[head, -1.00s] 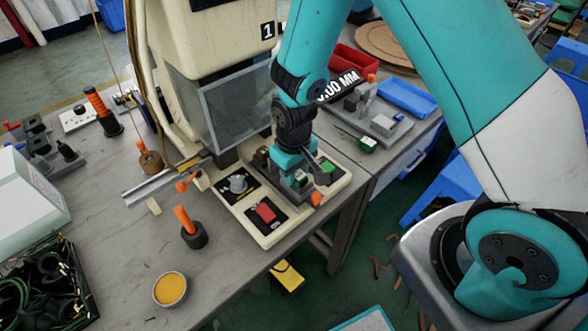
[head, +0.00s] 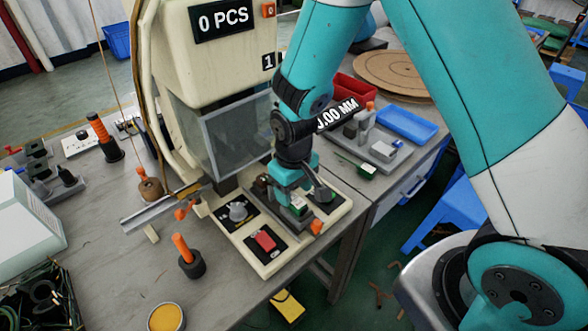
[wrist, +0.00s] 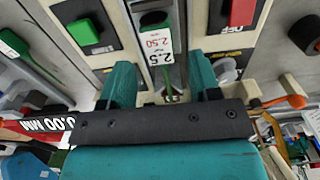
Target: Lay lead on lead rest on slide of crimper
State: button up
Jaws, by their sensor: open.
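My gripper (head: 297,208) is low over the front panel of the crimper (head: 205,70). In the wrist view my gripper (wrist: 161,72) is open, with one teal finger on each side of a green lead (wrist: 153,20). The lead carries a white tag (wrist: 157,42) reading 2.5 and 2.50, and its end in view is black. It lies along a grey channel-like part (wrist: 175,68) between the panel's two halves, apparently the lead rest on the slide.
The panel has a red button (head: 265,240), a grey knob (head: 237,211) and a green button (wrist: 83,32). A clear guard (head: 235,135) stands close behind my gripper. An orange-handled tool (head: 187,255) and a yellow dish (head: 167,318) stand on the table. Its front middle is clear.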

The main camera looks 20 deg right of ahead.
notch_tip(320, 180, up, 9)
jog(key=s+a+r+n+y, duration=0.1)
jog(key=s+a+r+y, duration=0.1)
jog(key=s+r, duration=0.5)
jog(key=s+a+r+n+y, duration=0.2)
jog(key=s+r, duration=0.5)
jog(key=s, duration=0.4)
jog(key=shift+s+a+r, duration=0.15)
jog(key=shift+s+a, duration=0.15)
